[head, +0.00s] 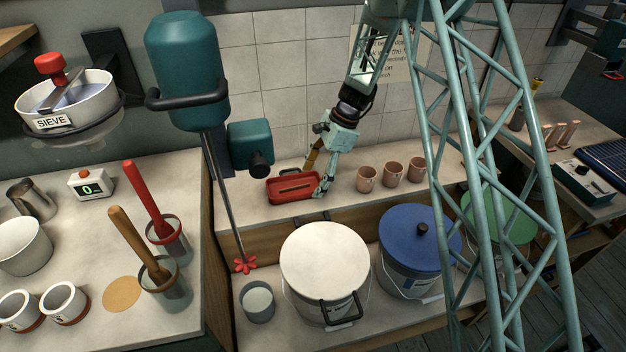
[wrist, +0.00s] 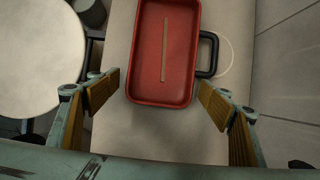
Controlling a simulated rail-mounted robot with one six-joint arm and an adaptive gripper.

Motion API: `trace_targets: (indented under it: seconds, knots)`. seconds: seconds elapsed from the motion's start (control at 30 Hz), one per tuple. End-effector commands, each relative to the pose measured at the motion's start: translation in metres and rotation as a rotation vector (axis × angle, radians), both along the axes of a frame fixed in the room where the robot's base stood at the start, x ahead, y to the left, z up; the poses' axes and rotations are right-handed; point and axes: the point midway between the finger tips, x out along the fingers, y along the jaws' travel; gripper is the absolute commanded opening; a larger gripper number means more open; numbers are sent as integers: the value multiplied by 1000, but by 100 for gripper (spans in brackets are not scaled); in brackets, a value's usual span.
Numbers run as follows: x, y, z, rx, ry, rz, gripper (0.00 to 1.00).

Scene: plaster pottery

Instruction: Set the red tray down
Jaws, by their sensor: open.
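The red tray (head: 290,187) rests flat on the back shelf, near the tiled wall, in the head view. In the wrist view the red tray (wrist: 150,85) lies ahead of my fingers, with a tan strip along its floor and a black handle (wrist: 209,55) on its right side. My gripper (head: 316,178) is at the tray's right end in the head view. In the wrist view my gripper (wrist: 160,100) is open, its two wood-coloured pads apart on either side of the tray's near end. Nothing shows between the pads except the tray's near end; contact cannot be told.
Several pink cups (head: 391,174) stand right of my gripper on the shelf. A white-lidded bucket (head: 324,255) and a blue-lidded bucket (head: 411,235) stand below in front. A mixer shaft (head: 226,200) hangs left of the tray. A pale ring (wrist: 226,55) marks the shelf beside the handle.

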Motion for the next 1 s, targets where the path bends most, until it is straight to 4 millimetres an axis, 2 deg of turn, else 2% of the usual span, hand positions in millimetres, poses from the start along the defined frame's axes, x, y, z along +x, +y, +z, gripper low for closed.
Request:
trace_targets:
  seconds: [0.27, 0.7, 1.0]
  knots:
    - [3, -10, 27, 1, -3, -1, 73]
    - [8, -34, 84, -1, -2, -1, 73]
    - [9, -43, 106, 0, -1, -1, 73]
